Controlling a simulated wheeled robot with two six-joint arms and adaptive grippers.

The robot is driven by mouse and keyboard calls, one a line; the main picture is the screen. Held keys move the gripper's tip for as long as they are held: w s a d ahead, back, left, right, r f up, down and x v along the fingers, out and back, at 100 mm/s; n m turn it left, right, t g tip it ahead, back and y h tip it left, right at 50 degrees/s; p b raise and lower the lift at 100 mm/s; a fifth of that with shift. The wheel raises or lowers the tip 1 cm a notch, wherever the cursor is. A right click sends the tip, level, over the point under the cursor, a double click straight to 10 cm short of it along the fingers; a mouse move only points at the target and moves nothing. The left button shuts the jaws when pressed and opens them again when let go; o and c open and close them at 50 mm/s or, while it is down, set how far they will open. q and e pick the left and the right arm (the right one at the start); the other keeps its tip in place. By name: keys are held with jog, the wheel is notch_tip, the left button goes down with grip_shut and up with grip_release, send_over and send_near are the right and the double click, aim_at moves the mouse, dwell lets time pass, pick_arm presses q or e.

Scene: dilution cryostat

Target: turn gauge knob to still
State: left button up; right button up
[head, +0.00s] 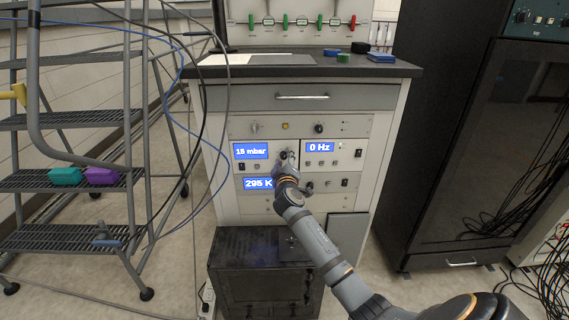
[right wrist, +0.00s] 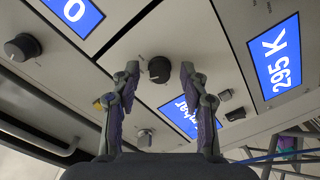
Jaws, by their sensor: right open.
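The black round gauge knob (right wrist: 158,70) shows in the right wrist view on the grey panel (right wrist: 205,35), with a small mark on its face. In the head view it is beside the "15 mbar" display (head: 251,151), largely hidden by my right gripper (head: 288,158). My right gripper is open, and its two fingertips (right wrist: 159,72) stand either side of the knob in the right wrist view, with gaps visible. I cannot tell how far the tips are from the panel. The word the knob points to is not readable. My left gripper is not in view.
A "0 Hz" display (head: 320,147) and a "295 K" display (head: 258,183) are close by. Another black knob (right wrist: 22,47) sits on the panel. A stepladder (head: 70,183) with hanging cables stands left, and a dark cabinet (head: 450,140) stands right. A black box (head: 262,255) is below.

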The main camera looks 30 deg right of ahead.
jog(key=v, duration=1.1)
jog(key=shift+s+a, duration=0.15)
jog(key=shift+s, duration=0.25)
